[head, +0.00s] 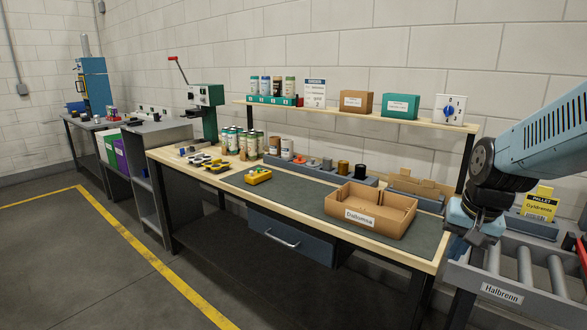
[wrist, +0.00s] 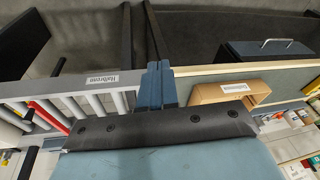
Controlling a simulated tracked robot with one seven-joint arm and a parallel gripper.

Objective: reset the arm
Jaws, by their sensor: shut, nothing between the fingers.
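My arm comes in from the right in the head view, and its blue-grey and black end hangs over the right end of the workbench (head: 290,200). My gripper (head: 478,239) points down beside the bench's right edge, near the roller conveyor (head: 503,262). In the wrist view my gripper (wrist: 158,68) shows as two blue fingers pressed together with nothing between them. An open cardboard box (head: 370,208) with a label stands on the bench mat, left of my gripper and apart from it. The box also shows in the wrist view (wrist: 232,91).
A yellow "PALLET" sign (head: 540,207) stands behind the conveyor. A grey rack (head: 320,174) with several items lies along the bench's back, below a shelf (head: 350,113). A green press (head: 207,97) is beyond. The floor in front is clear.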

